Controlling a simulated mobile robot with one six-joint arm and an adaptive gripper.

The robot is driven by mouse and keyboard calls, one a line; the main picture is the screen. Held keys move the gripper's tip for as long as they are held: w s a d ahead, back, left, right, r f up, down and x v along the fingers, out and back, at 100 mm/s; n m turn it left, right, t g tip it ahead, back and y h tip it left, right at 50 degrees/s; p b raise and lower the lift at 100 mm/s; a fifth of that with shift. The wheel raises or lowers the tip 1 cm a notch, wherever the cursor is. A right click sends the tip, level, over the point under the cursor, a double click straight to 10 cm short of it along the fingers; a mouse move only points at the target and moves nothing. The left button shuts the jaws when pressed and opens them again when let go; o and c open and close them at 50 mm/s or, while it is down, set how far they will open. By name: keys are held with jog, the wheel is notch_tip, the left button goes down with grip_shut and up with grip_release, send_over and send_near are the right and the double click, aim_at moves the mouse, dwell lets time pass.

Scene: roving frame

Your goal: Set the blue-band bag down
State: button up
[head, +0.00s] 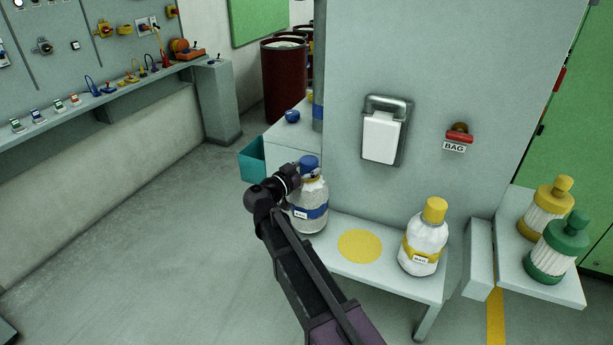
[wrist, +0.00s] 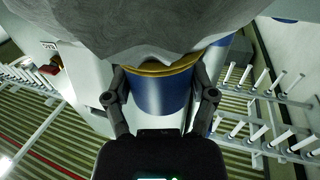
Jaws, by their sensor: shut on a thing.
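The blue-band bag (head: 311,192) is a whitish, bottle-shaped bag with a blue cap and a blue band with a label. It is upright at the left end of the low bench (head: 394,278); I cannot tell whether its base touches the bench. My gripper (head: 298,174) is shut on it at the blue cap, reaching in from the left. In the wrist view, my gripper's fingers (wrist: 160,98) stand either side of the blue cap (wrist: 158,92), with the grey bag body (wrist: 165,32) above. My arm and gripper hide part of the bag's left side.
A yellow disc (head: 360,246) on the bench is bare, with a yellow-band bag (head: 424,240) to its right. A side shelf (head: 540,285) holds a yellow-capped bag (head: 548,207) and a green-capped bag (head: 561,247). A grey panel (head: 430,60) rises behind the bench. A teal bin (head: 253,163) stands left.

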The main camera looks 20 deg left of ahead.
jog(key=shift+w+a+f, duration=0.1)
jog(key=shift+w+a, duration=0.1)
jog(key=shift+w, duration=0.25)
jog(key=shift+s+d+f+b, duration=0.1)
jog(key=shift+s+f+b, duration=0.05)
jog(key=shift+f+b, duration=1.55)
jog(key=shift+b, duration=0.1)
jog(key=shift+f, duration=0.15)
jog(key=o, duration=1.2)
jog(key=shift+o, duration=0.2)
jog(key=shift+r, duration=0.25)
jog(key=v, duration=1.2)
jog(key=shift+f, duration=0.15)
